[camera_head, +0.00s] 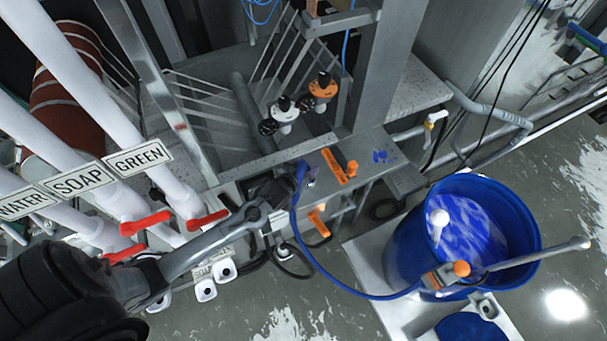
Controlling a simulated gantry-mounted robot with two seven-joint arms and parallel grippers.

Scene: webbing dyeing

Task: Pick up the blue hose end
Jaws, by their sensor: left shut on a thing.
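My left gripper is shut on the hose end; the fingers partly hide the contact. My left arm reaches in from the lower left. My right gripper is not in view.
White pipes with red valve handles (147,223) and WATER, SOAP and GREEN labels stand at left, close to my arm. White and orange valves (324,88) sit above the ledge. The barrel holds blue liquid, with a grey rod (540,254) across its rim.

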